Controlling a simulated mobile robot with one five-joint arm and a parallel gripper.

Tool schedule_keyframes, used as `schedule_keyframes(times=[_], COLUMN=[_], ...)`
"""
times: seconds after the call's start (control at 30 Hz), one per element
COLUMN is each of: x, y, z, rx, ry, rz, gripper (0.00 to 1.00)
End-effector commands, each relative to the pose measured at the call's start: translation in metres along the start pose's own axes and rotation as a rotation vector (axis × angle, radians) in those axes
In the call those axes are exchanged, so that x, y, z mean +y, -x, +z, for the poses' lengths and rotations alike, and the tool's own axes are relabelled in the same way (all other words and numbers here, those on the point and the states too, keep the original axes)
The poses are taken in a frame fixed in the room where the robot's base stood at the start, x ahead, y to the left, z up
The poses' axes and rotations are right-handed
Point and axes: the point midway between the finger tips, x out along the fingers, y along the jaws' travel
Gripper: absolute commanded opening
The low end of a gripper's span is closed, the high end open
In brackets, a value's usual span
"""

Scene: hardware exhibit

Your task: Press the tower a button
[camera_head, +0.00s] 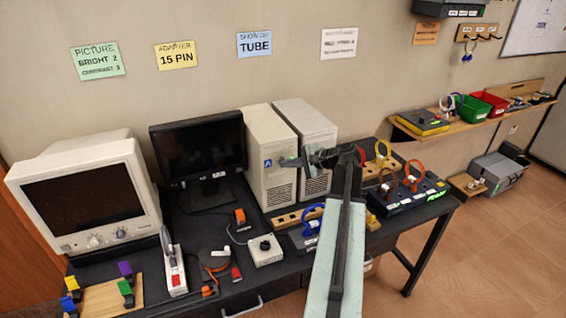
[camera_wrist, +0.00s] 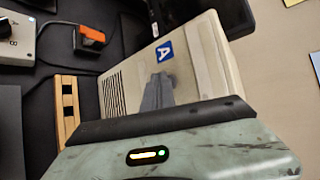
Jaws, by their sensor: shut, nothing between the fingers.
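Tower A (camera_head: 266,140) is a beige computer tower with a blue "A" label, standing on the dark table beside a second beige tower (camera_head: 305,118). In the wrist view, tower A (camera_wrist: 205,60) is seen tilted, with its "A" label (camera_wrist: 165,51) and vent slots on its front. My gripper (camera_head: 290,161) is at the front of tower A, right of the label. In the wrist view, my gripper (camera_wrist: 160,80) is shut and empty, its tips over the front just below the label. The tips cover that spot, so I cannot make out the button or tell whether they touch it.
A black monitor (camera_head: 198,150) and a beige CRT monitor (camera_head: 85,190) stand left of the towers. A small switch box (camera_head: 265,250) and a wooden block with slots (camera_head: 297,217) lie in front. A black box with coloured cables (camera_head: 408,195) stands to the right.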

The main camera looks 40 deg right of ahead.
Motion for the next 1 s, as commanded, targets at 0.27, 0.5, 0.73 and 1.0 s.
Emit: schedule_keyframes(times=[0.27, 0.5, 0.73, 1.0], x=[0.006, 0.006, 0.017, 0.033], y=[0.008, 0.009, 0.023, 0.044], z=[0.006, 0.006, 0.018, 0.034], rx=[0.001, 0.000, 0.000, 0.000], ry=[0.000, 0.000, 0.000, 0.000], rz=[-0.001, 0.000, 0.000, 0.000], gripper=[0.00, 0.00, 0.00, 0.00])
